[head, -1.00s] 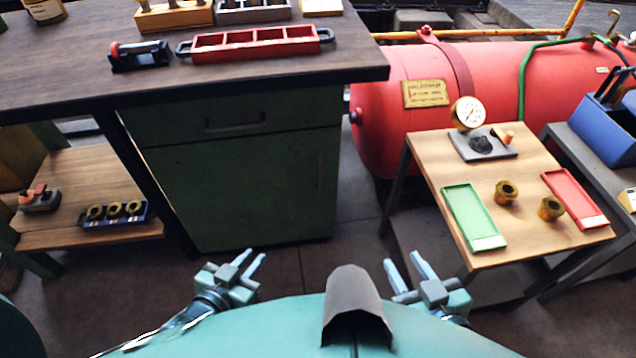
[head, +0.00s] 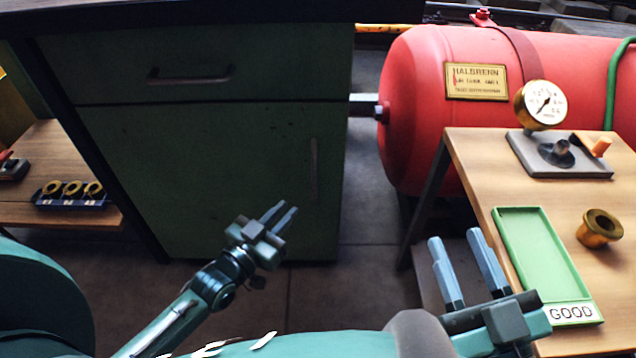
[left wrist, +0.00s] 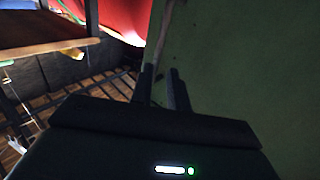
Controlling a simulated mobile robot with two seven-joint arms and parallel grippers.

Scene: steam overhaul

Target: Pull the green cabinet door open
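The green cabinet door (head: 220,170) is closed below a drawer, and its vertical bar handle (head: 314,168) is near the right edge. My left gripper (head: 286,210) is in front of the lower right part of the door, apart from the handle. Its two fingers show a small gap with nothing between them. My right gripper (head: 455,240) is open and empty beside the small wooden table.
The small wooden table (head: 470,165) stands at right with a green GOOD tray (head: 540,255), a brass bushing (head: 600,228) and a pressure gauge (head: 541,104). A red tank (head: 420,150) lies behind it. A low shelf (head: 70,150) is at left. Floor shows before the cabinet.

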